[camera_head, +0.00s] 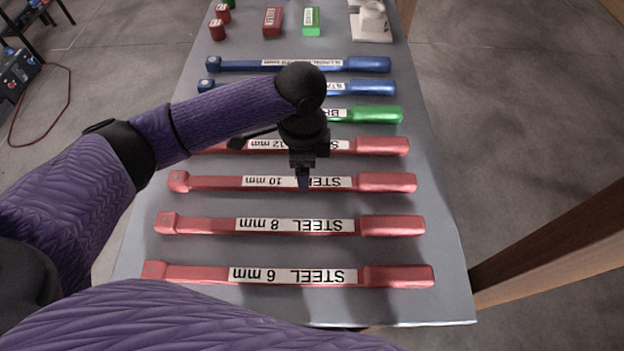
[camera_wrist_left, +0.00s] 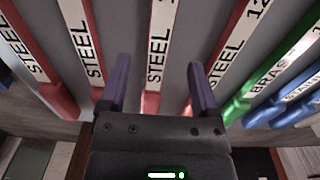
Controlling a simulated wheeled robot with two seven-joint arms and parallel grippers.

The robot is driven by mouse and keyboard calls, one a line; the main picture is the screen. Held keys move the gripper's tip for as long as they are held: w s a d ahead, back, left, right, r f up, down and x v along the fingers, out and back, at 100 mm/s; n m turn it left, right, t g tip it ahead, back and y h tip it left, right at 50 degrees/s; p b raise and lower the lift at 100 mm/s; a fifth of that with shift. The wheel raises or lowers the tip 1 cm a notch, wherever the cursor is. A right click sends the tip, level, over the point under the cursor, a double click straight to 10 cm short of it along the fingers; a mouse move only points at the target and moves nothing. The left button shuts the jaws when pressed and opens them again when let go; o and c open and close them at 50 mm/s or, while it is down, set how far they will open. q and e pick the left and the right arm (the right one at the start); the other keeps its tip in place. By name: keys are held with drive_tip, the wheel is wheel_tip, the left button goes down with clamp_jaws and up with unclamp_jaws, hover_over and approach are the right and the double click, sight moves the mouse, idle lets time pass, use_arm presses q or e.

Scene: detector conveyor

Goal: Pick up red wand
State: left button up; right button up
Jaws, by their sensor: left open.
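Several red wands with white STEEL labels lie side by side on the grey table: the 6 mm wand (camera_head: 395,276), the 8 mm wand (camera_head: 392,226), the 10 mm wand (camera_head: 385,182) and the 12 mm wand (camera_head: 380,146). My left gripper (camera_head: 303,183) points down over the label of the 10 mm wand and hides part of it. In the left wrist view my left gripper (camera_wrist_left: 161,66) is open and empty. One red wand (camera_wrist_left: 151,103) shows between its fingers, which appear above it. My right gripper is not in view.
Beyond the red wands lie a green wand (camera_head: 378,114) and two blue wands, one nearer (camera_head: 370,88) and one farther (camera_head: 365,65). Small red blocks, a green block (camera_head: 311,20) and a white device (camera_head: 371,22) stand at the far end. A wooden beam (camera_head: 550,255) is at the right.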

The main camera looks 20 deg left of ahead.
sight(291, 182)
use_arm(q)
wheel_tip(291, 182, down, 5)
drive_tip(key=shift+s+r+b, duration=0.1)
drive_tip(key=shift+b, duration=0.85)
drive_tip(key=shift+r, duration=0.1)
clamp_jaws()
